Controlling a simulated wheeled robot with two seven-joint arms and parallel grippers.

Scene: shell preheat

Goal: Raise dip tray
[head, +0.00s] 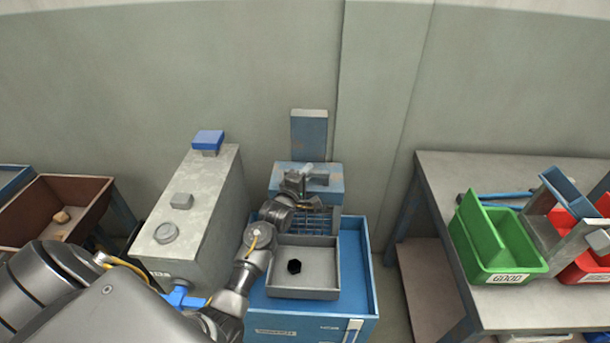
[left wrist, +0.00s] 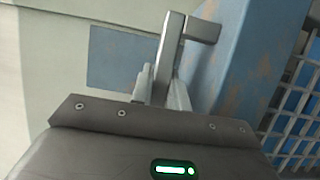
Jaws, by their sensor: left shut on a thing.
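My left gripper (head: 304,183) reaches over the blue machine and is shut on a grey L-shaped handle (head: 319,178) beside the blue block (head: 335,190). In the left wrist view the handle (left wrist: 168,55) stands between the two pale fingers (left wrist: 160,88). A shallow grey tray (head: 334,270) sits on the blue base with a dark six-sided piece in it. A blue barred rack (head: 318,224) lies behind this tray, partly hidden by my arm. I cannot tell which of these is the dip tray. My right gripper is not in view.
A tall grey cabinet (head: 215,210) with a blue-topped knob stands left of the machine. A brown bin (head: 85,190) is farther left. At right, a grey bench (head: 440,200) bears a green bin (head: 468,230) and a red bin (head: 595,262).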

